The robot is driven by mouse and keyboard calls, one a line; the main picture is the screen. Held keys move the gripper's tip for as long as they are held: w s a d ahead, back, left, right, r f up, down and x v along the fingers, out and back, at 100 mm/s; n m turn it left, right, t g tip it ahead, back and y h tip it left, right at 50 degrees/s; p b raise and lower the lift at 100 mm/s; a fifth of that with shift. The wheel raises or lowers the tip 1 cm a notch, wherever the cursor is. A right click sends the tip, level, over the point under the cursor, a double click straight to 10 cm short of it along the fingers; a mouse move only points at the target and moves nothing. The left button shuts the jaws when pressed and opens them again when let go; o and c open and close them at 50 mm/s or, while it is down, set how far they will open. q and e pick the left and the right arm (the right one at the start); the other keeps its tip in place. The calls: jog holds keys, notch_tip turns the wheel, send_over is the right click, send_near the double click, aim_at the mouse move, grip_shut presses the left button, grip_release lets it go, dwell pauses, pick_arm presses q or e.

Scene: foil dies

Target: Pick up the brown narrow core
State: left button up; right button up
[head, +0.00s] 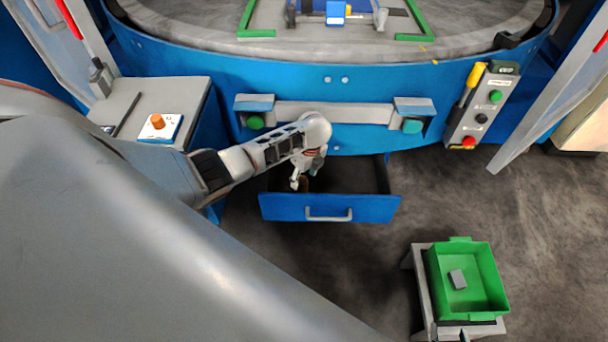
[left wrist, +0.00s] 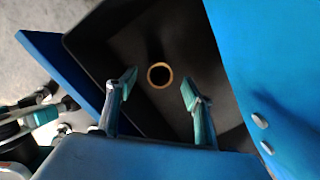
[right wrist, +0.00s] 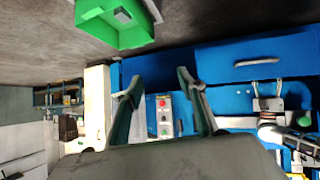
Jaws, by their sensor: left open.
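A brown ring-shaped end, the brown narrow core seen end-on (left wrist: 160,75), shows on the dark floor of the open drawer (head: 275,208). In the left wrist view it lies between and beyond the fingertips of my left gripper (left wrist: 158,86), which is open and empty. In the head view my left gripper (head: 308,178) hangs over the left part of the drawer and largely hides the core. My right gripper (right wrist: 157,82) is open and empty in the right wrist view, away from the drawer.
A green bin (head: 482,268) holding a grey block (head: 457,279) stands on a small stand at lower right. A blue press body (head: 340,76) rises above the drawer. A control panel (head: 482,113) is at right. A side table (head: 185,92) is at left.

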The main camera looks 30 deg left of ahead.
aim_at(301, 188)
pick_arm(q)
jog(key=shift+f+b, duration=0.3)
jog(key=shift+f, duration=0.45)
jog(key=shift+a+f+b, duration=0.2)
jog(key=shift+f+b, duration=0.25)
jog(key=shift+f, duration=0.4)
jog(key=shift+a+f, duration=0.1)
jog(key=shift+f, duration=0.4)
jog(key=f+b, duration=0.1)
jog(key=f, duration=0.1)
jog(key=f+b, duration=0.1)
jog(key=f, duration=0.1)
jog(key=shift+a+b, duration=0.3)
jog(key=shift+a, duration=0.1)
jog(key=shift+f, duration=0.2)
jog(key=shift+w+r, duration=0.15)
jog(key=c, duration=0.8)
jog(key=shift+c, duration=1.1)
pick_arm(e)
jog(key=f, duration=0.2)
jog(key=d+f, duration=0.1)
jog(key=shift+s+f, duration=0.2)
jog(key=shift+f, duration=0.15)
